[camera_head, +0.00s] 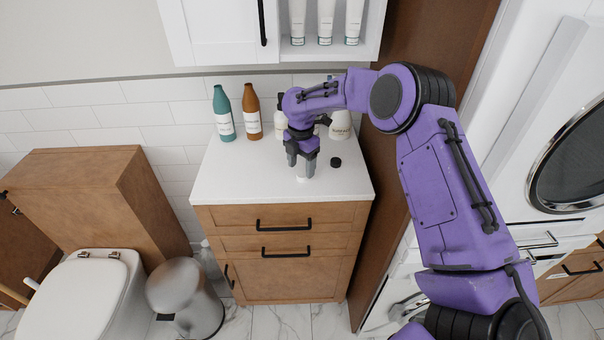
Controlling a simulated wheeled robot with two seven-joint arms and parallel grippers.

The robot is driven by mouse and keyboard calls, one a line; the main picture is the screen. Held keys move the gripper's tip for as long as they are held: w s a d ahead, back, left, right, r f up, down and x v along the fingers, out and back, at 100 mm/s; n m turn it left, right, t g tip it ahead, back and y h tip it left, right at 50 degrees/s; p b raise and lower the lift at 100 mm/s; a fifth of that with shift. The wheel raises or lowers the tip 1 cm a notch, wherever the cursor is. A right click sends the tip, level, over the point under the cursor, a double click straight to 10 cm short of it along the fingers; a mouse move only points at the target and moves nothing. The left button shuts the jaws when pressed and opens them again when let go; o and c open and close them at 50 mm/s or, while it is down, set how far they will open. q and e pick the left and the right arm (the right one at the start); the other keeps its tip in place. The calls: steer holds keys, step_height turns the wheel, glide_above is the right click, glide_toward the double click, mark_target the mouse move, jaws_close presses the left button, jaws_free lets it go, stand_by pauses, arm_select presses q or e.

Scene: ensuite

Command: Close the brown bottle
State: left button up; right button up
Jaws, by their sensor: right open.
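The brown bottle (252,112) stands upright at the back of the white countertop, with a white label; I cannot tell whether its mouth is covered. A small black cap (336,162) lies on the countertop, to the right of my right gripper (303,169). My right gripper points down over the middle of the countertop, to the right of and nearer than the brown bottle. It is open and apart from the bottle. A small white object (302,178) shows just under its fingertips; what it is I cannot tell. My left gripper is out of view.
A teal bottle (223,113) stands left of the brown one. A white bottle (280,122) and another pale container (340,126) are partly hidden behind my right arm. A wall cabinet (215,35) hangs above. The countertop's front left (232,180) is clear.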

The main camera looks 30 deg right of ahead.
mark_target(302, 176)
steer(key=shift+s+f, duration=0.1)
steer(key=shift+f, duration=1.3)
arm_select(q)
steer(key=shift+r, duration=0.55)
arm_select(e)
steer(key=c, duration=1.1)
